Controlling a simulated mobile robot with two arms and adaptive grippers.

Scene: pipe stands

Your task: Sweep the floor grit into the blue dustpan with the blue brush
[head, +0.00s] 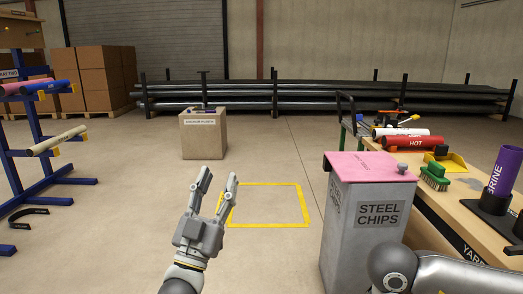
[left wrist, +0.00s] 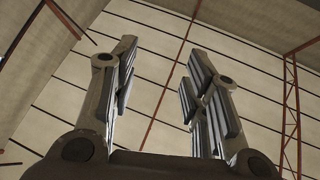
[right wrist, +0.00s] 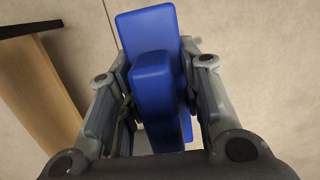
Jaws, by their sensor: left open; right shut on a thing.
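My left gripper (head: 217,180) is open and empty, its fingers pointing up over the floor in the head view. The left wrist view shows its spread fingers (left wrist: 157,60) with nothing between them. My right gripper (right wrist: 157,66) is shut on a blue block-shaped thing, which looks like the blue brush (right wrist: 153,85); no bristles show. The right gripper is out of the head view. I see no blue dustpan, and I cannot make out grit on the floor.
A grey steel chips bin (head: 372,235) with a pink lid stands before the wooden bench (head: 460,215). A green brush (head: 435,175) and a yellow dustpan (head: 452,161) are on the bench. A yellow floor square (head: 305,205) is clear inside. A blue rack (head: 22,190) stands left.

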